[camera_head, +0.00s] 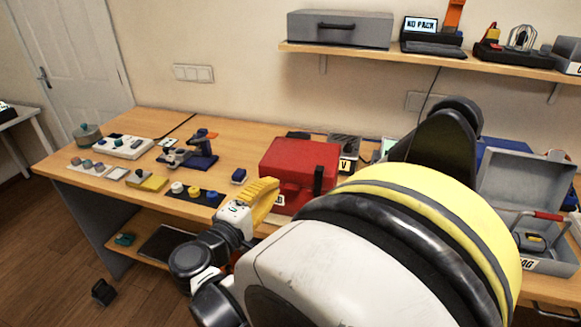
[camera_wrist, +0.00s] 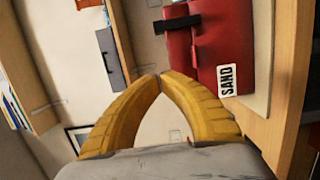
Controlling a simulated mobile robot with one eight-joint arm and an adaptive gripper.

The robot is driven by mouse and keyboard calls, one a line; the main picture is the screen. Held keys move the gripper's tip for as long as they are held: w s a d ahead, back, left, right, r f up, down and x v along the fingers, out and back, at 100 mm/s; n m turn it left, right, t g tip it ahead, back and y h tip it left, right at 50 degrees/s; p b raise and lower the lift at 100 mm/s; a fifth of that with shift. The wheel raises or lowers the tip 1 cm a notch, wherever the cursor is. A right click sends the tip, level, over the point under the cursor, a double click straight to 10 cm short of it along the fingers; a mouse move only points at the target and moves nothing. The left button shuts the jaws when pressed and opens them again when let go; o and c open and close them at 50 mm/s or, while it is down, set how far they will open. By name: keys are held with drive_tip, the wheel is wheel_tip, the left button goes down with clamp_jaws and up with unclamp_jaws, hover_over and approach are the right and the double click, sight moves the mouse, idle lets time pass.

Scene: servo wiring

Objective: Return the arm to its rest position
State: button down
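My gripper (camera_head: 272,186) has yellow fingers and is in front of the red case, over the front part of the workbench in the head view. In the wrist view its two fingers (camera_wrist: 160,76) curve together and their tips meet, with nothing seen between them. My arm is bent and its large white, black and yellow link fills the lower right of the head view, hiding part of the bench.
The red case (camera_head: 298,160) with a black handle is close to my gripper; it also shows in the wrist view (camera_wrist: 222,40), labelled SAND. The wooden workbench (camera_head: 235,146) holds several small parts at left. A grey toolbox (camera_head: 519,185) stands open at right. A shelf (camera_head: 420,55) runs above.

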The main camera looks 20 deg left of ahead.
drive_tip(key=w+d+m+g+h, duration=0.1)
drive_tip(key=d+m+g, duration=0.25)
drive_tip(key=d, duration=0.85)
drive_tip(key=w+d+m+g, duration=0.2)
drive_tip(key=d+g, duration=0.2)
drive_tip(key=d, duration=0.9)
drive_tip(key=s+d+f+m+g+y, duration=0.1)
drive_tip(key=s+d+m+y, duration=0.1)
drive_tip(key=s+d+m, duration=0.3)
drive_tip(key=s+d+f+m+g+y, duration=0.1)
drive_tip(key=s+d+m, duration=0.4)
drive_tip(key=s+d, duration=0.5)
drive_tip(key=s+g+y, duration=0.1)
drive_tip(key=s, duration=0.2)
drive_tip(key=shift+s+f+y, duration=0.3)
drive_tip(key=shift+s+y, duration=0.1)
